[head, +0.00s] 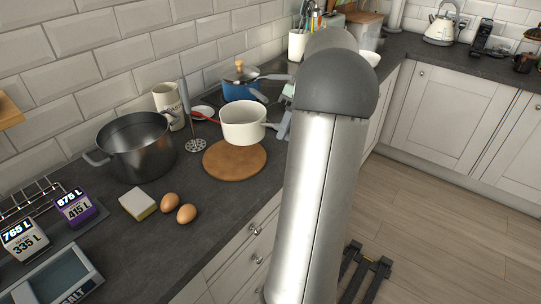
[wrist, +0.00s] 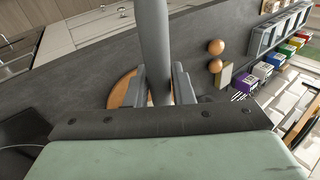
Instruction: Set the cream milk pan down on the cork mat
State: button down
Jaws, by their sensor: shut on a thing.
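The cream milk pan (head: 243,124) is upright in the head view, overlapping the back part of the round brown cork mat (head: 235,163). It looks held a little above the mat, though the gap is hard to judge. My gripper (head: 281,124) is shut on the pan's handle side, at the pan's right, and is partly hidden behind my arm. In the wrist view my gripper (wrist: 160,92) has its fingers either side of a grey bar, which may be the handle.
A dark grey pot (head: 137,148) stands left of the mat. A blue pan (head: 241,84), a masher (head: 192,135) and a cream mug (head: 170,103) stand behind. Two eggs (head: 178,208) and a sponge (head: 138,204) lie in front left. The worktop before the mat is clear.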

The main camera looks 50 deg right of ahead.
jog(key=shift+w+a+f, duration=0.4)
jog(key=shift+a+f, duration=0.1)
jog(key=shift+f, duration=0.8)
jog(key=shift+w+a+f, duration=0.35)
jog(key=shift+a+f, duration=0.15)
jog(key=shift+f, duration=0.8)
jog(key=shift+w+a+f, duration=0.4)
jog(key=shift+a+f, duration=0.1)
jog(key=shift+f, duration=0.95)
jog(key=c, duration=1.3)
grip_release()
jog(key=shift+o, duration=0.2)
